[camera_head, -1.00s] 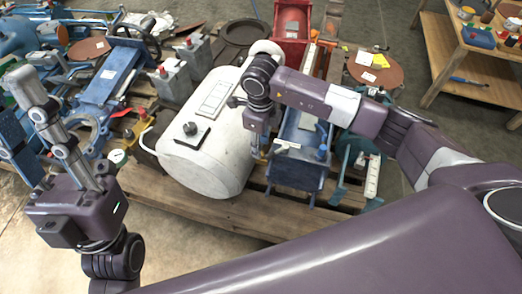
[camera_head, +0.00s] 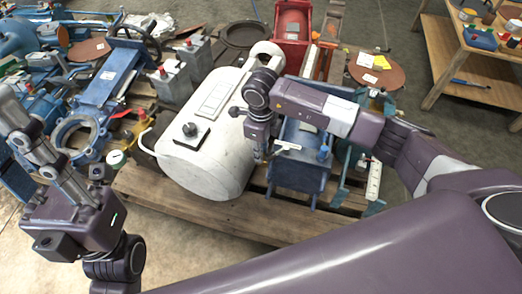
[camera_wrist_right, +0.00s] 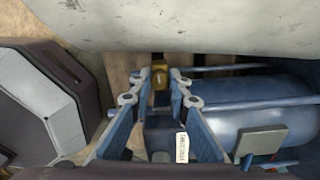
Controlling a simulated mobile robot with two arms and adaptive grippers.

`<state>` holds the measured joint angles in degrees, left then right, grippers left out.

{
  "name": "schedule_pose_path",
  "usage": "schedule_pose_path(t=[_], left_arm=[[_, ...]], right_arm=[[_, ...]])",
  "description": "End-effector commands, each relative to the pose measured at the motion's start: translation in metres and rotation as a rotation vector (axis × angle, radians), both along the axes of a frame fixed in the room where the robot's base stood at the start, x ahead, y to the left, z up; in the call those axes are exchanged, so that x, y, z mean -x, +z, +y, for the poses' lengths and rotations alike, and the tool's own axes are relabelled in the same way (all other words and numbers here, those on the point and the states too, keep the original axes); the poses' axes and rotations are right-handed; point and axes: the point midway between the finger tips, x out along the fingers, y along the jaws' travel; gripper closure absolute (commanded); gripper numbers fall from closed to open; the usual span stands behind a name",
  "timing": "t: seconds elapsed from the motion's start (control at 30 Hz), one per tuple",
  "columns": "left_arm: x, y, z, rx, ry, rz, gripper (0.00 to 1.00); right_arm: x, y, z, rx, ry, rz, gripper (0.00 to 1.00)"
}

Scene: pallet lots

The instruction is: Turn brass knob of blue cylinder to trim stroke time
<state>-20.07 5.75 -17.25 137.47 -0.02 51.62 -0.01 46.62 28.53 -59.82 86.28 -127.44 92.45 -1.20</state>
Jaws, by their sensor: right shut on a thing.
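The blue cylinder (camera_wrist_right: 255,105) lies in the right wrist view, with rods beside it and a pale label on its end block. Its brass knob (camera_wrist_right: 160,78) sits at that end, between the fingertips of my right gripper (camera_wrist_right: 161,87). The gripper is shut on the knob. In the head view my right gripper (camera_head: 260,152) points down beside the white tank, at the left of the blue unit (camera_head: 300,160); the knob is hidden there. My left gripper (camera_head: 72,215) is at the lower left, apart from the cylinder; its finger opening is unclear.
A white tank (camera_head: 205,165) stands close left of my right gripper, on a wooden pallet (camera_head: 240,218). A red unit (camera_head: 291,30) is behind. Blue machine parts (camera_head: 108,75) crowd the left. A wooden shelf (camera_head: 470,55) stands at the upper right. Bare floor shows in front.

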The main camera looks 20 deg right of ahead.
Motion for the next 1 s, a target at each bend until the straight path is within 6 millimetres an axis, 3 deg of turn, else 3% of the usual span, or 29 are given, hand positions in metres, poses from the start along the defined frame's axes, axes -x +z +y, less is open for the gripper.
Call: schedule_pose_path(t=[0.37,1.0], left_arm=[[-0.0003,-0.0008,0.0000,0.000,0.000,0.001,0.75],[-0.0002,-0.0074,0.0002,-0.001,0.001,0.001,0.75]], right_arm=[[-0.0005,0.0003,-0.0003,0.000,0.067,-0.001,1.00],[0.0000,0.0002,0.0003,0.000,0.525,-0.002,1.00]])
